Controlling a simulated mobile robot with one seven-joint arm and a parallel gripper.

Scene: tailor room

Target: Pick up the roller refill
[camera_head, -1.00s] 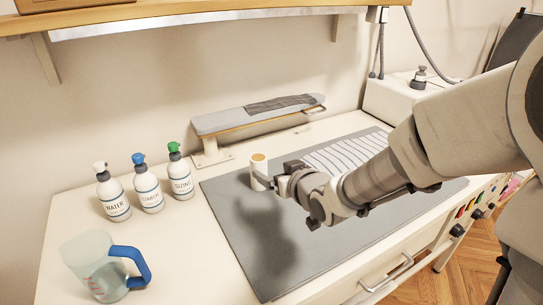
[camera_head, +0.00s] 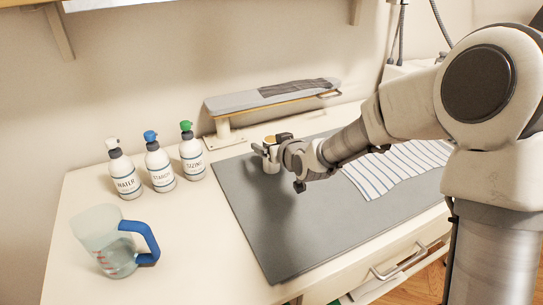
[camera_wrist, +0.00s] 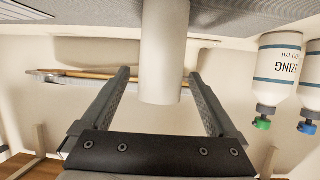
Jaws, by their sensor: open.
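The roller refill is a white upright cylinder with a tan top (camera_head: 270,165), standing on the grey mat (camera_head: 255,215) near its back left edge. My gripper (camera_head: 267,150) is at the refill in the head view and partly hides it. In the wrist view, which looks upside down, the roller refill (camera_wrist: 165,50) shows between the two open fingers of my gripper (camera_wrist: 158,78). A gap shows on each side of it, and neither finger is seen pressing on it.
Behind stands a sleeve ironing board (camera_head: 270,97). A striped cloth (camera_head: 395,170) lies right. The mat's front is clear.

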